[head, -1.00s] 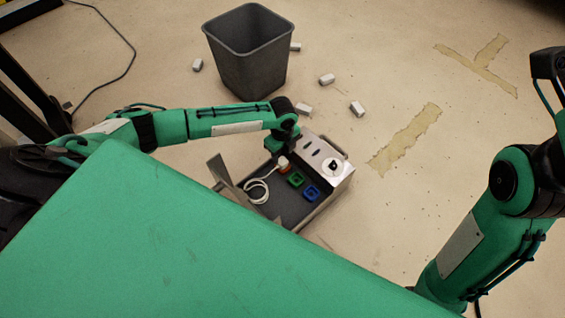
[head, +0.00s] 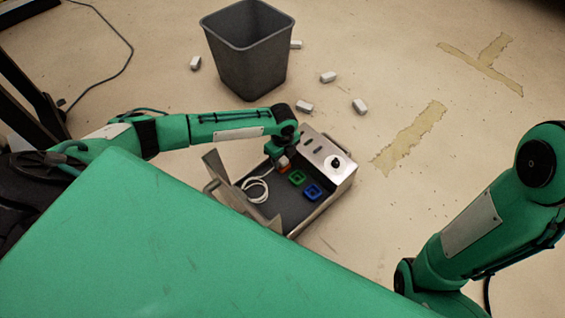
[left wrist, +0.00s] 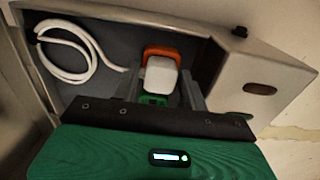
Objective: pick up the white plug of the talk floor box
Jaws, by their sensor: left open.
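The floor box (head: 330,204) is an open metal box on the floor, with a dark inside and a coiled white cord (head: 257,189). The white plug (left wrist: 160,73) sits at the orange-red socket (left wrist: 160,51), and the cord runs toward it from the left. My left gripper (left wrist: 162,88) is open, with one finger on each side of the plug. In the head view the left gripper (head: 281,154) is over the box and partly hides the plug. Whether the fingers touch the plug is unclear. My right gripper is out of view.
A green socket (head: 297,178) and a blue socket (head: 312,192) sit beside the orange-red one. A black knob (head: 335,163) is on the box's metal top. A grey bin (head: 248,50) and several small white blocks (head: 304,107) are on the floor behind.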

